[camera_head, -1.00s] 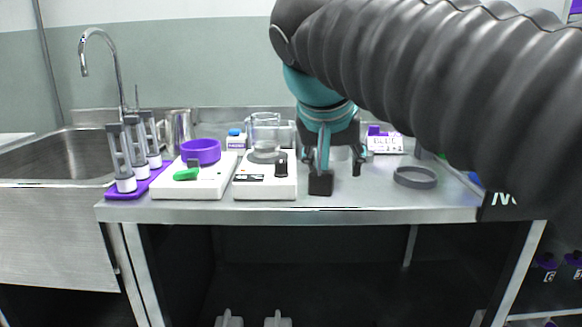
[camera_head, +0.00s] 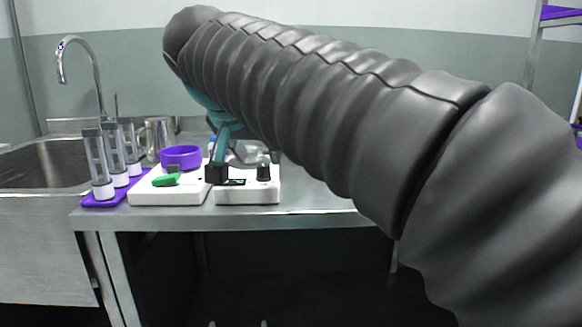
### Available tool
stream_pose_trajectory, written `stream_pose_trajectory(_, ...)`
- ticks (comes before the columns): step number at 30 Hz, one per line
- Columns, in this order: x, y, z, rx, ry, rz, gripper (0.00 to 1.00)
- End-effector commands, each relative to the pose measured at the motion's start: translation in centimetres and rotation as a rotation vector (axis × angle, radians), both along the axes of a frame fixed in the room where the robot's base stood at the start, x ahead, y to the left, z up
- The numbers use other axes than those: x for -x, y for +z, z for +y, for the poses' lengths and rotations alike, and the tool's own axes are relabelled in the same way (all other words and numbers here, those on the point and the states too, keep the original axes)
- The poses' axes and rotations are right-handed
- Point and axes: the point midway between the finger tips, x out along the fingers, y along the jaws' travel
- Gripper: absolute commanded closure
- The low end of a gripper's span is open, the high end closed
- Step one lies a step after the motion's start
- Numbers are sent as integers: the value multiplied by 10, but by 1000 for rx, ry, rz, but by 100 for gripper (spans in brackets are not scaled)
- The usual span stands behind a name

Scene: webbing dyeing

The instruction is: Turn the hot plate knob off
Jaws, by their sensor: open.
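Two white box-shaped units stand side by side on the steel bench. The right unit (camera_head: 246,195) has a black knob (camera_head: 263,172), a small dark display and a glass vessel behind, mostly hidden by my arm. I cannot tell for certain which is the hot plate. My gripper (camera_head: 236,166) is open, over the right unit. One dark fingertip shows at that unit's left edge, left of the black knob and apart from it; the other is largely hidden.
A purple rack (camera_head: 103,202) with several clear tubes stands left of the units, beside the sink (camera_head: 45,165) and its tall faucet (camera_head: 85,70). A metal jug (camera_head: 160,135) stands behind. My arm covers the bench's right side. The bench front edge (camera_head: 300,222) is clear.

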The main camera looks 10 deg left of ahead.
Motion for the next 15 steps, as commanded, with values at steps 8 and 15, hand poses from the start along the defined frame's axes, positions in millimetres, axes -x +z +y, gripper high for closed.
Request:
stream_pose_trajectory(8, -28, -28, -1, 0, -1, 0, 49)
stream_pose_trajectory(15, -36, -36, -1, 0, 0, 0, 49)
